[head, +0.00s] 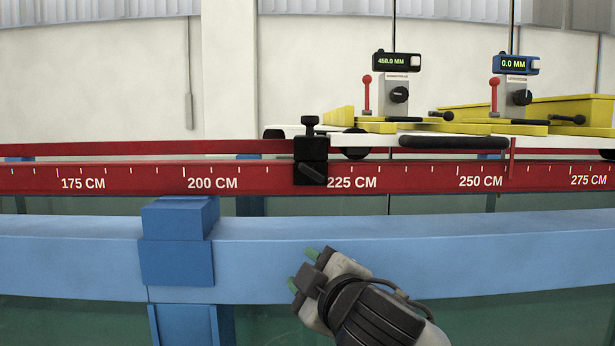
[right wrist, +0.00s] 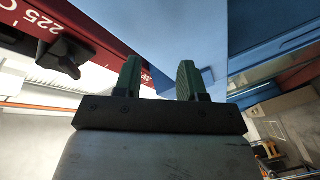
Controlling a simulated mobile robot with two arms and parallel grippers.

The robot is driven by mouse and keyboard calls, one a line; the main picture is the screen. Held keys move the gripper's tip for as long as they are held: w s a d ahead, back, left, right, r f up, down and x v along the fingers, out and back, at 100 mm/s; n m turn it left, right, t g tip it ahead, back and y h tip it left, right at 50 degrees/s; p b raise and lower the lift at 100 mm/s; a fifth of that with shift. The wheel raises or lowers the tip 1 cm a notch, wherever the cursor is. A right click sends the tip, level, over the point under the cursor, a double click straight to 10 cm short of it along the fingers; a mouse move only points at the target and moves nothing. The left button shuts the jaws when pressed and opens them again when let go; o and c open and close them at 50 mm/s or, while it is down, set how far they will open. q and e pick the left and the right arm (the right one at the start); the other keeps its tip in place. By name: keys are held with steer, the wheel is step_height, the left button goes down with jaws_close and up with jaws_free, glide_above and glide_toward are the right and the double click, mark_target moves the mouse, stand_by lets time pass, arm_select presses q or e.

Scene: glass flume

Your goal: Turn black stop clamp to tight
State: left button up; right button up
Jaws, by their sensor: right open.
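The black stop clamp (head: 311,160) sits on the red scale rail (head: 110,178), between the 200 CM and 225 CM marks. A knob stands upright on its top, and a dark lever slants down to the right on its front face. In the right wrist view the clamp (right wrist: 62,58) is at the upper left, seen at a slant. My right gripper (head: 305,270) is below the clamp, in front of the blue beam, and apart from both. Its green-padded fingers (right wrist: 158,82) are open with nothing between them. My left gripper is not in view.
The blue beam (head: 400,255) runs across below the rail, with a blue bracket (head: 178,240) to the left of my gripper. A white carriage (head: 560,142) with two gauges, a blue one (head: 516,65) and a black one (head: 397,62), stands behind the rail at right.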

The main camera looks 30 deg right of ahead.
mark_target(314, 175)
steer(key=s+d+r+t+h, duration=0.25)
steer(key=s+r, duration=0.25)
steer(key=r, duration=0.6)
steer(key=p+x, duration=0.2)
steer(key=p, duration=0.2)
steer(key=p+x, duration=0.2)
steer(key=p, duration=0.3)
steer(key=p+x, duration=0.2)
steer(key=p, duration=0.2)
steer(key=shift+r+p, duration=0.4)
steer(key=shift+t, duration=0.25)
steer(key=x, duration=0.1)
steer(key=p+x, duration=0.1)
steer(key=x, duration=0.1)
steer(key=p+x, duration=0.1)
steer(key=shift+w+f, duration=0.2)
steer(key=shift+w, duration=0.5)
steer(key=shift+s, duration=0.1)
steer(key=shift+c, duration=0.3)
jaws_close()
